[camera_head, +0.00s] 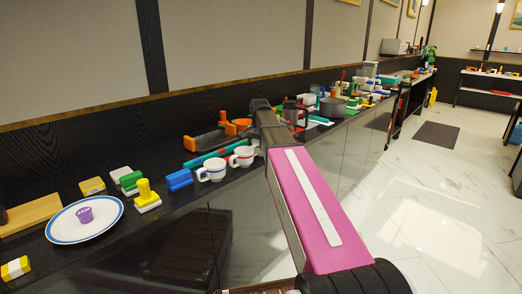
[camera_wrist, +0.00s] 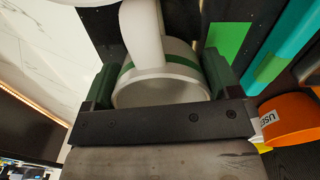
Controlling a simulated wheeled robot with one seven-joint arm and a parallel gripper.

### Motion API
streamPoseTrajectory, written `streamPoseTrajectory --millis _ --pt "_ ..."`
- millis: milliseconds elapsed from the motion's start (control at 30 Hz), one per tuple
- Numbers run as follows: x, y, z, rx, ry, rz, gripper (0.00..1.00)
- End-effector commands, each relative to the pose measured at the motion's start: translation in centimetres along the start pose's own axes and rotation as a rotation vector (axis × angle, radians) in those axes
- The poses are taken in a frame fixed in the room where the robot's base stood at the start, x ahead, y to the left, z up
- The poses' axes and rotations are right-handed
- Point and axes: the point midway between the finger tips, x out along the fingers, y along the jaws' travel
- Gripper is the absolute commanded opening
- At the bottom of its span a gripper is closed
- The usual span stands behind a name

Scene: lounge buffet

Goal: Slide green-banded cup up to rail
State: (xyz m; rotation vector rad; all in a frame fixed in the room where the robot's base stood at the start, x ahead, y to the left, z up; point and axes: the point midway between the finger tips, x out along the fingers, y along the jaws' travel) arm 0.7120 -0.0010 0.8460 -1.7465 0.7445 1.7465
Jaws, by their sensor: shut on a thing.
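The white green-banded cup (camera_wrist: 160,88) is between the two dark green fingers of my gripper (camera_wrist: 162,72) in the wrist view, and the gripper is shut on it. Its handle points toward the top of the picture. A teal rail (camera_wrist: 290,42) runs to the right of the cup, apart from it, with a flat green patch (camera_wrist: 228,42) between them. In the head view the teal rail (camera_head: 213,155) lies along the counter behind the cups. My arm hides the held cup there.
A blue-banded cup (camera_head: 212,170) and a red-banded cup (camera_head: 243,156) stand left of my arm. A blue block (camera_head: 179,180) is beside them. An orange labelled thing (camera_wrist: 288,118) is near my gripper.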

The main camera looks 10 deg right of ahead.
Motion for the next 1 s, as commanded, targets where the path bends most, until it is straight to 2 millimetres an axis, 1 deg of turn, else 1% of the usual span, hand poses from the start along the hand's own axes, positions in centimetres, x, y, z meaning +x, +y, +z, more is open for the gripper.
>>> streamPoseTrajectory --millis 1000 --pt "0.0 -3.5 -0.6 0.0 0.0 0.0 0.57"
